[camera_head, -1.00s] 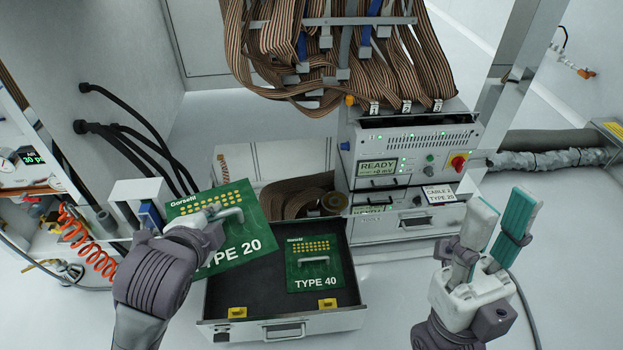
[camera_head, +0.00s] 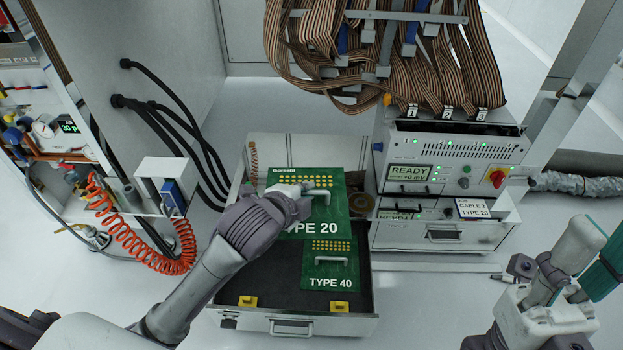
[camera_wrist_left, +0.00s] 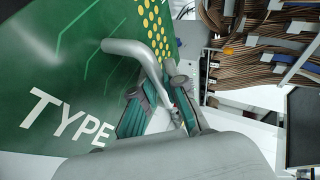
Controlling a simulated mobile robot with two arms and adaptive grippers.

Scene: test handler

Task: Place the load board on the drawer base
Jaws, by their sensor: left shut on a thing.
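The green TYPE 20 load board (camera_head: 340,183) hangs over the back part of the open drawer in the head view. My left gripper (camera_head: 303,197) is shut on the board's grey handle. The left wrist view shows the fingers (camera_wrist_left: 160,105) at the curved handle, with the board (camera_wrist_left: 60,60) beyond. The drawer base (camera_head: 260,275) is dark, with yellow blocks at its front corners. A green TYPE 40 board (camera_head: 328,275) lies in its right part, its upper edge near the held board. My right gripper (camera_head: 578,275) is at lower right with fingers apart and nothing visible between them.
The tester (camera_head: 455,155) with a READY display stands right of the drawer. Striped ribbon cables (camera_head: 380,60) hang above it. Black hoses (camera_head: 170,125) and an orange coiled hose (camera_head: 130,230) are at left. The drawer's left part is clear.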

